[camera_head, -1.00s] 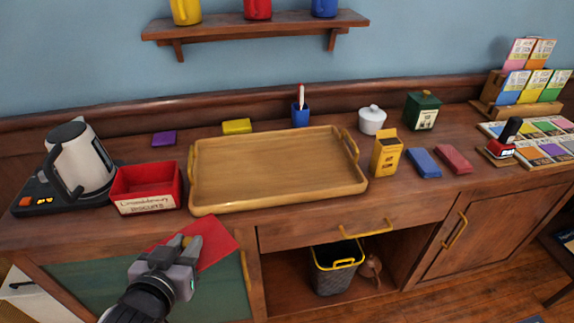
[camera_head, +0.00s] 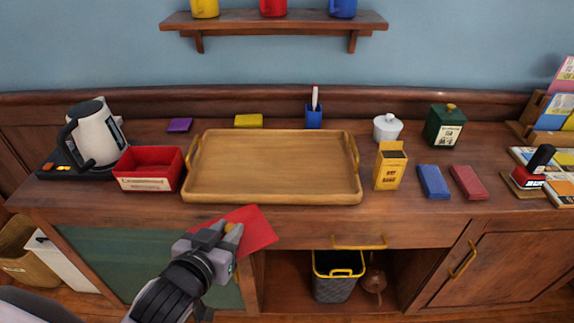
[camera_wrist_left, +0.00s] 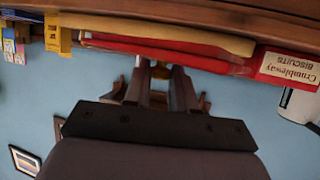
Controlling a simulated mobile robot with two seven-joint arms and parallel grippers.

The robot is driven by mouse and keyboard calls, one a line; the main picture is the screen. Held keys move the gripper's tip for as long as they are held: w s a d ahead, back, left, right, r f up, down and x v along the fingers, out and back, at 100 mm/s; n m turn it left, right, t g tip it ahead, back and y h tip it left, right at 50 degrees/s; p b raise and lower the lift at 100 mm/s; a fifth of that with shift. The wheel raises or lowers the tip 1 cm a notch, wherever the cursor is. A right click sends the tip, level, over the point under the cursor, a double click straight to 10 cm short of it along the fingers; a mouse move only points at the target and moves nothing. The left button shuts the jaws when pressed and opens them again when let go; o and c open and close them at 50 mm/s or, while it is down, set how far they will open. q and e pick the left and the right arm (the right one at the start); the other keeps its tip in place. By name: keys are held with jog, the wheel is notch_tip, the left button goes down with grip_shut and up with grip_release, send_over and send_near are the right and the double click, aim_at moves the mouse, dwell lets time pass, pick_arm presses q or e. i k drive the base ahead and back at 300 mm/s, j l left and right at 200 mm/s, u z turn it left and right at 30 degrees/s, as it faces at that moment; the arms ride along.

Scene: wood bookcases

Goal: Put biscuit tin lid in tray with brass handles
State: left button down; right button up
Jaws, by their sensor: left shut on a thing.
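The red biscuit tin lid (camera_head: 258,230) is a flat panel in front of the worktop's front edge. My left gripper (camera_head: 228,232) is shut on its small yellowish knob. In the left wrist view, the lid (camera_wrist_left: 165,52) shows edge-on beyond the fingers of my left gripper (camera_wrist_left: 153,80). The wooden tray with brass handles (camera_head: 272,197) lies empty on the worktop, just behind the lid. The open red biscuit tin (camera_head: 143,184) stands left of the tray; its lettering shows in the left wrist view (camera_wrist_left: 292,66). My right gripper is out of view.
A kettle (camera_head: 95,135) stands at the left. A yellow box (camera_head: 390,168), a blue block (camera_head: 433,182) and a dark red block (camera_head: 467,182) are right of the tray. A yellow block (camera_head: 248,121) and a blue pen cup (camera_head: 314,117) stand behind it.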

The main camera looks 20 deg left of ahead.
aim_at(314, 172)
jog(key=l, duration=0.35)
jog(key=i+l, duration=0.1)
jog(key=l, duration=0.2)
jog(key=i+l, duration=0.3)
jog(key=l, duration=0.2)
jog(key=i+j, duration=0.1)
jog(key=i, duration=0.2)
